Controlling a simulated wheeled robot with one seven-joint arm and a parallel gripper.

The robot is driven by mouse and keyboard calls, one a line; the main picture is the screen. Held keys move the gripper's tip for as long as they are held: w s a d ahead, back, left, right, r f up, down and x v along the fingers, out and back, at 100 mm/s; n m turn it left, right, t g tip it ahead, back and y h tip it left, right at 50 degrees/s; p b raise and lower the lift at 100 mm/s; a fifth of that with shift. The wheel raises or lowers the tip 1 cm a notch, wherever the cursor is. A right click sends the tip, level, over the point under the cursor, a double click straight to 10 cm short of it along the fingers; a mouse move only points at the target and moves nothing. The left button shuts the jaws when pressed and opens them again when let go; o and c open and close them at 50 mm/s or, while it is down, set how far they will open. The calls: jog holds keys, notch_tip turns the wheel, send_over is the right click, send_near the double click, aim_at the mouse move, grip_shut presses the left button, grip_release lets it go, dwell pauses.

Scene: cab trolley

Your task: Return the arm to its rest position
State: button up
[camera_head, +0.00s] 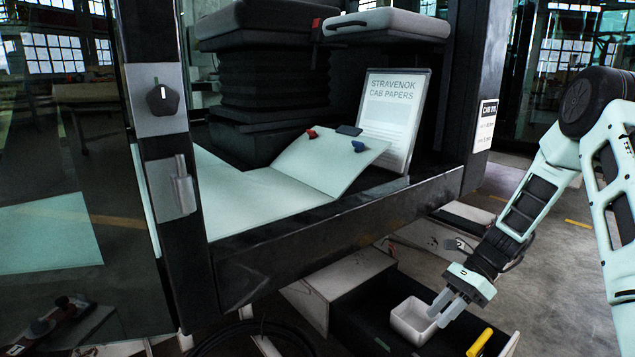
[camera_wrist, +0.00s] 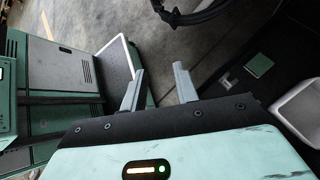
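My arm (camera_head: 527,207) comes in from the right edge and reaches down and left. My gripper (camera_head: 446,306) is low, at the right side of a small white bin (camera_head: 399,326) as seen in the head view. In the wrist view my gripper (camera_wrist: 160,82) has its two grey fingers apart with nothing between them. There the white bin (camera_wrist: 292,108) lies off to the right, apart from the fingers. No marker of a rest position shows.
The bin stands in a dark open tray with a yellow cylinder (camera_head: 480,342). Above is a cab sill (camera_head: 330,222), with a seat (camera_head: 388,24), a papers board (camera_head: 392,118) and an open folder (camera_head: 325,160) with small red and blue items. Floor (camera_head: 560,260) shows at right.

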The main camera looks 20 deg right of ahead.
jog(key=s+a+r+n+g+h, duration=0.1)
jog(key=s+a+r+n+h, duration=0.2)
jog(key=a+n, duration=0.5)
jog(key=s+a+r+n+g+h, duration=0.2)
jog(key=a+r+n, duration=0.4)
jog(key=a, duration=0.4)
jog(key=s+a+r+n+t+h, duration=0.5)
jog(key=s+a+n, duration=0.5)
jog(key=s+n, duration=0.55)
notch_tip(320, 180, up, 37)
jog(key=w+g+p, duration=0.1)
jog(key=p, duration=3.5)
jog(key=shift+a+y, duration=0.15)
jog(key=shift+y, duration=0.15)
